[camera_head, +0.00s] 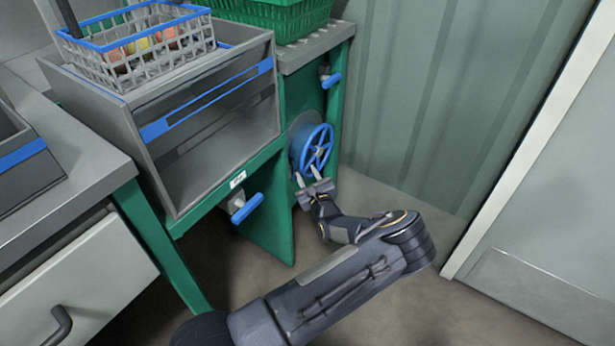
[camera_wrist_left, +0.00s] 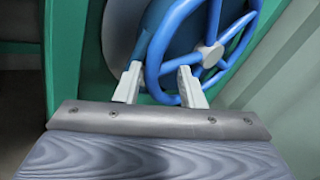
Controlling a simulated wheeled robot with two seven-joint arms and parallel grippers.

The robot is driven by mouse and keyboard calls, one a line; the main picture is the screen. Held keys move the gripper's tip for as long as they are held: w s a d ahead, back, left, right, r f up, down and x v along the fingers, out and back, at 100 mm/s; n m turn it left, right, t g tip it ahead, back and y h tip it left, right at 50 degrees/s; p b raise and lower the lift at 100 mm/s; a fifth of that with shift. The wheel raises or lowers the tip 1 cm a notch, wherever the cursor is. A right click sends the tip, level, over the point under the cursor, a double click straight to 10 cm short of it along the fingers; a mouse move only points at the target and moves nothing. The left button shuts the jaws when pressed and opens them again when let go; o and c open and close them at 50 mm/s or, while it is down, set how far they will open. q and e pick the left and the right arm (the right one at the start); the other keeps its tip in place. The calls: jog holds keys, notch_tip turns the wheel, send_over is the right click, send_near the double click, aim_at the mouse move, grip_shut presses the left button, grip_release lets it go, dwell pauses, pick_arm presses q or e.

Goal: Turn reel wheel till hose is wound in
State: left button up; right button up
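The blue spoked reel wheel (camera_head: 316,150) is mounted on the side of the green bench, in front of a round grey disc (camera_head: 298,123). My left gripper (camera_head: 309,178) is at the wheel's lower edge. In the left wrist view the wheel's hub (camera_wrist_left: 212,55) and spokes show close up. The fingers of my left gripper (camera_wrist_left: 160,84) are apart, on either side of the blue rim, with a visible gap to the right finger. Blue material shows behind the rim; I cannot tell whether it is hose. No loose hose is visible. My right gripper is not in view.
A blue-handled valve (camera_head: 246,207) sticks out of the bench left of the wheel, and another blue handle (camera_head: 331,80) sits above it. A grey bin (camera_head: 205,115) and a basket of tomatoes (camera_head: 146,50) are upper left. The floor at right is clear up to the wall.

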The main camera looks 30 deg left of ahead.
aim_at(306, 156)
pick_arm(q)
grip_shut()
jog(key=shift+w+r+m+g+h+p, duration=0.1)
jog(key=shift+r+m+g+h+p, duration=0.65)
jog(key=shift+p, duration=1.85)
jog(key=shift+w+r+m+g+h+p, duration=0.1)
jog(key=shift+r+m+g+h+p, duration=0.1)
jog(key=shift+r+m+g+p, duration=1.75)
jog(key=shift+w+r+m+t+h+p, duration=0.1)
jog(key=shift+r+m+h+p, duration=0.6)
jog(key=shift+p, duration=2.5)
jog(key=shift+r+y, duration=0.2)
jog(key=shift+y, duration=0.05)
jog(key=shift+o, duration=0.4)
grip_release()
